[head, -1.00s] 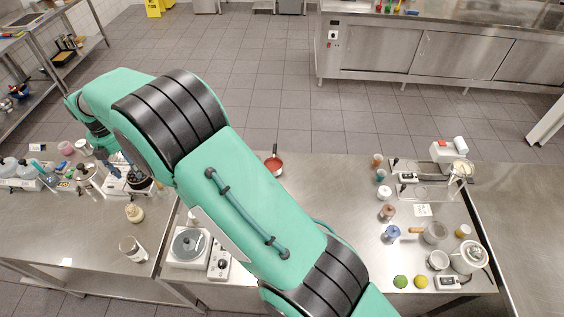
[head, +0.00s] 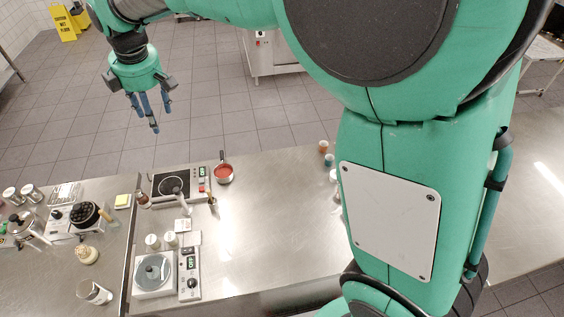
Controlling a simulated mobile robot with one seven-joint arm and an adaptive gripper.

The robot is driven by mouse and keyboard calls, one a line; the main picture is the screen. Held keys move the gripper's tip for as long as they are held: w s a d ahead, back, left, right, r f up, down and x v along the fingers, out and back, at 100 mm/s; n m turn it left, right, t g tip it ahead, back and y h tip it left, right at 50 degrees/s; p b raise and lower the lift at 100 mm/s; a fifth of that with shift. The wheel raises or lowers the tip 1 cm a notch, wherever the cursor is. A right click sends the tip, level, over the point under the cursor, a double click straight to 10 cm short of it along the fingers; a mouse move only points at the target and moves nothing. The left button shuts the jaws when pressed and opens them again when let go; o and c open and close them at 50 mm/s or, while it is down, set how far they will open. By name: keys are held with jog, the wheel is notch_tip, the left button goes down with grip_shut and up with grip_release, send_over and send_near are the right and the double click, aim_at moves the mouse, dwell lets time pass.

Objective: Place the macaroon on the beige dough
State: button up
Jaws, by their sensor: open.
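My gripper (head: 151,108) hangs at the upper left with its blue fingers spread and pointing down. Nothing shows between them. In the picture it lies over the tiled floor beyond the counter's far edge, and it appears raised clear of the counter. I cannot make out the macaroon or the beige dough for certain. A small cream-coloured item (head: 87,255) stands on the left counter, too small to identify. My arm hides much of the right side of the counter.
A red-filled pan (head: 224,173) sits near the far counter edge, beside a black hotplate (head: 172,184). A white device with a round plate (head: 154,272) stands in front. A waffle-iron-like appliance (head: 86,213) and a jar (head: 94,292) are left. Bare steel lies right of the pan.

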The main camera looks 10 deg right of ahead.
jog(key=s+d+r+m+t, duration=0.1)
jog(key=s+d+r+m, duration=0.2)
jog(key=d, duration=0.5)
jog(key=s+d+r+m, duration=0.2)
jog(key=s+d+m, duration=0.15)
jog(key=d, duration=0.55)
jog(key=s+d+r+m+t, duration=0.1)
jog(key=s+d+r+m, duration=0.15)
jog(key=s+d, duration=0.4)
jog(key=s+d+f+m, duration=0.2)
jog(key=s+d+m, duration=0.3)
jog(key=s+d, duration=0.3)
jog(key=s+d+f+m+t+h, duration=0.1)
jog(key=s+d+f+m, duration=0.2)
jog(key=s+d, duration=0.6)
jog(key=shift+s+d+f+m+t, duration=0.2)
jog(key=shift+d+m+t, duration=0.15)
jog(key=shift+m, duration=0.85)
notch_tip(320, 180, down, 13)
jog(key=b, duration=1.2)
jog(key=shift+r+b, duration=0.15)
jog(key=shift+b, duration=0.25)
